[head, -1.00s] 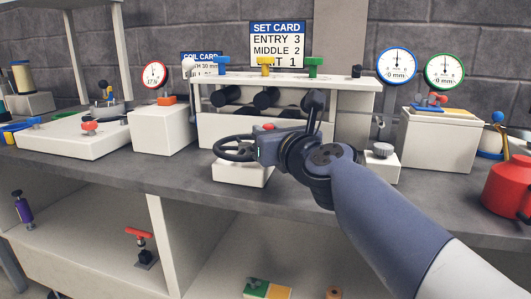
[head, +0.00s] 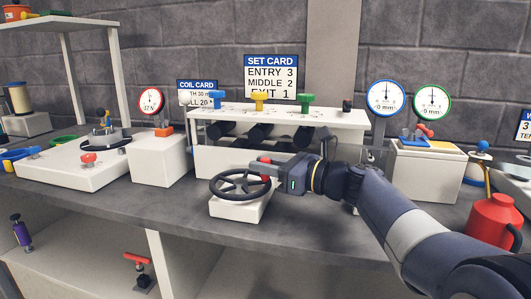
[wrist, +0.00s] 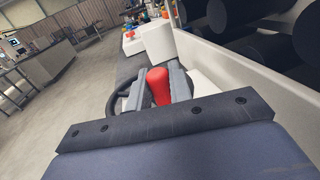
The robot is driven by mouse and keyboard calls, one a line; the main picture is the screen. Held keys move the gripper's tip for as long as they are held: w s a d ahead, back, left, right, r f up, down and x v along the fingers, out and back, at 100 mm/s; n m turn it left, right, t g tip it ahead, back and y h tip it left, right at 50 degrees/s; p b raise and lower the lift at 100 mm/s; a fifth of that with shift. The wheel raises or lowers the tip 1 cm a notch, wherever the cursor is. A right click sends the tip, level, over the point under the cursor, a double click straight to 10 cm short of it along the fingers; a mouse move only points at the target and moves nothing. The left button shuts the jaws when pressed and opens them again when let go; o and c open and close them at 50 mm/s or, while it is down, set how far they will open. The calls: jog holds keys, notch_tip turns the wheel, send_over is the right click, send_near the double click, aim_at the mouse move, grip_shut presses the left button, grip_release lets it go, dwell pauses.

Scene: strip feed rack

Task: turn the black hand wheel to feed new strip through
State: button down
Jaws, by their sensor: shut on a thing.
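The black hand wheel (head: 240,186) lies flat on a white block (head: 239,208) at the front of the roller rack (head: 285,113). Its red knob (head: 265,160) stands up at the wheel's right rear side. My gripper (head: 268,168) is shut on the red knob, coming from the right. In the wrist view the red knob (wrist: 158,86) sits between the two grey fingers, with part of the wheel's rim (wrist: 118,100) to the left. The fingers hide part of the wheel. No strip can be made out between the rollers.
A white box (head: 160,158) stands left of the rack, with a red-rimmed gauge (head: 151,101) behind it. Blue and green gauges (head: 387,97) stand at the back right. A red can (head: 493,221) is at the right edge of the bench.

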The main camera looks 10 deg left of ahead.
jog(key=shift+w+a+n+g+p, duration=0.1)
jog(key=shift+w+n+g+p, duration=0.2)
jog(key=shift+n+g+p, duration=0.5)
jog(key=shift+f+g, duration=0.15)
jog(key=shift+g, duration=0.15)
jog(key=c, duration=1.3)
grip_release()
jog(key=shift+c, duration=0.2)
jog(key=s+d+p, duration=0.2)
jog(key=d+p, duration=0.1)
jog(key=d, duration=0.7)
jog(key=shift+d, duration=0.3)
jog(key=shift+s, duration=0.1)
